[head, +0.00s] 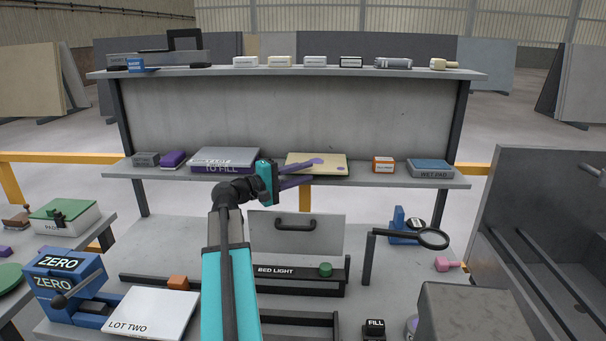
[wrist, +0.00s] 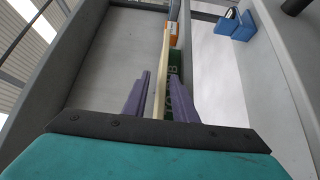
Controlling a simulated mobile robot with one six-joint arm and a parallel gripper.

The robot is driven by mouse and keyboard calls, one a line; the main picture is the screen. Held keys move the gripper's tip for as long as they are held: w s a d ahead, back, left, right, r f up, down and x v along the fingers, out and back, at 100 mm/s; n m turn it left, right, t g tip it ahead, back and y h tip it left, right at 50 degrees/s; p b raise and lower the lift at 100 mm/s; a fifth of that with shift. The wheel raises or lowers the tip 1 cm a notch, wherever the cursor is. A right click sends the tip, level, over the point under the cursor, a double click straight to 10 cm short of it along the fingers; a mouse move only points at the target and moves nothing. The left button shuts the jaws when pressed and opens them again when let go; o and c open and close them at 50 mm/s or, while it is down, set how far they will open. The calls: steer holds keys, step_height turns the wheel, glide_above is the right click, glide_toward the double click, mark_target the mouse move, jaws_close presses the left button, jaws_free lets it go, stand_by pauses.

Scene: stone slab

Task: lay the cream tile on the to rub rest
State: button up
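The cream tile (head: 334,167) lies flat at the middle of the lower shelf in the head view, with a dark mark on its top. In the wrist view the tile (wrist: 164,52) shows edge-on between my purple fingers. My gripper (head: 308,171) reaches from the left, with one finger over the tile and one lower at its front edge. In the wrist view my gripper (wrist: 161,76) shows gaps beside the tile, so it looks open around it. A green lettered block (wrist: 173,68) shows beside and under the tile there; its label is mostly hidden.
An orange-and-white box (head: 383,164) and the blue WET PAD (head: 431,166) stand to the right. A magnifier (head: 432,237) rises below. The upper shelf (head: 213,71) overhangs behind.

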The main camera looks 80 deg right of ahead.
steer(key=shift+o, duration=0.3)
steer(key=shift+f, duration=0.1)
steer(key=shift+w+a, duration=0.4)
steer(key=b+v, duration=0.3)
steer(key=v, duration=0.9)
steer(key=shift+w+a, duration=0.2)
